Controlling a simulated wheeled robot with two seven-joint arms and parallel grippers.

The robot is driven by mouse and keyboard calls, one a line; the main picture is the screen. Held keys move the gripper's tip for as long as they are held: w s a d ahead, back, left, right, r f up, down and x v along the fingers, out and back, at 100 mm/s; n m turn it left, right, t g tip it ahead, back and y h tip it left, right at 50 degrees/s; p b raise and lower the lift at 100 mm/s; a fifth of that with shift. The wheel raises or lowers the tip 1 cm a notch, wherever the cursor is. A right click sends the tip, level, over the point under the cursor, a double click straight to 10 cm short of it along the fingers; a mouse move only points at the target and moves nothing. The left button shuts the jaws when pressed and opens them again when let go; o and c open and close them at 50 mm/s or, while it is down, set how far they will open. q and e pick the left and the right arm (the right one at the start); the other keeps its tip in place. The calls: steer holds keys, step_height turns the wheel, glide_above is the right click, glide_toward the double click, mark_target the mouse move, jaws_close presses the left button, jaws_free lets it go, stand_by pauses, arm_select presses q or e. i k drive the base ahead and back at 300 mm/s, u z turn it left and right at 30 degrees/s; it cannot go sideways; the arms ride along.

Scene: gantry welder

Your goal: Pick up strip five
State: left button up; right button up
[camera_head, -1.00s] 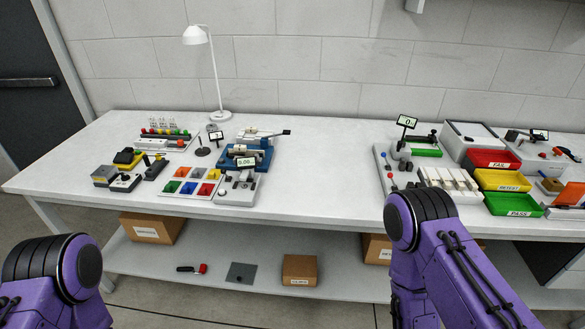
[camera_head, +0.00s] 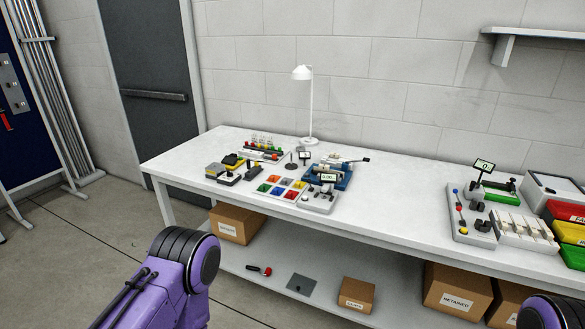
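No label reading strip five can be made out, so I cannot tell which piece it is. A white slotted tray (camera_head: 528,244) with several narrow compartments stands at the right of the bench, and its contents are too small to read. Purple links of my arms show at the lower left and the lower right corner. Neither gripper is in view.
The long white bench (camera_head: 400,200) has a clear middle. A blue device (camera_head: 330,176), a colored compartment tray (camera_head: 281,188) and a white lamp (camera_head: 310,110) stand left of it. Red (camera_head: 568,211) and yellow (camera_head: 570,233) bins are at right.

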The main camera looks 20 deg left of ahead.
mark_target(323, 167)
steer(key=u, duration=0.55)
steer(key=i, duration=0.65)
steer(key=u, duration=0.25)
